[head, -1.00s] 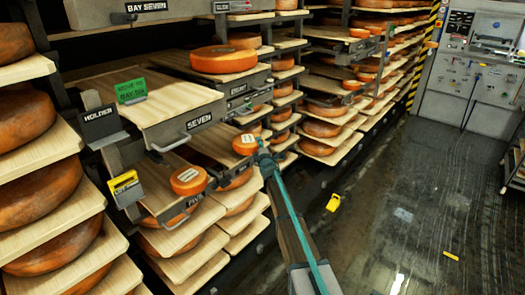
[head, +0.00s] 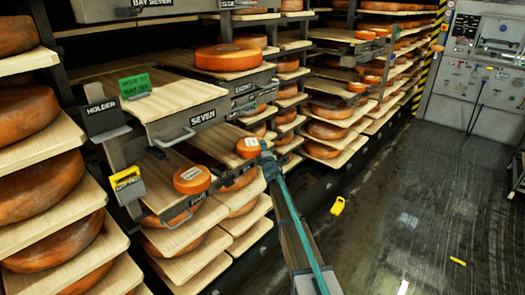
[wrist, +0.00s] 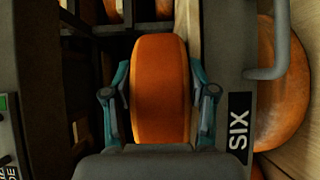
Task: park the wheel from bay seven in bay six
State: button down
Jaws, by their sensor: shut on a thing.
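My gripper (wrist: 159,100) is shut on a small orange cheese wheel (wrist: 160,75), one finger on each side of it in the wrist view. The same wheel (head: 248,147), with a pale label, shows at the end of my arm in the head view. The bay six label (wrist: 238,128) is just right of the gripper in the wrist view. The wheel is at the bay six board (head: 213,143); whether it touches the board I cannot tell. The bay seven board (head: 185,91) is bare. A green card (head: 134,87) on it reads move to bay six.
Another small wheel (head: 192,180) sits on the bay five board, below left of my gripper. A large wheel (head: 228,57) sits on the bay eight board. A holder (head: 104,118) with a yellow tag (head: 126,180) below stands at left. A yellow object (head: 338,206) lies on the floor.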

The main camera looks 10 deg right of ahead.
jog(key=shift+b, duration=0.3)
dwell(0.4)
jog(key=shift+c, duration=1.3)
grip_release()
jog(key=shift+f, duration=0.3)
jog(key=shift+s, duration=0.2)
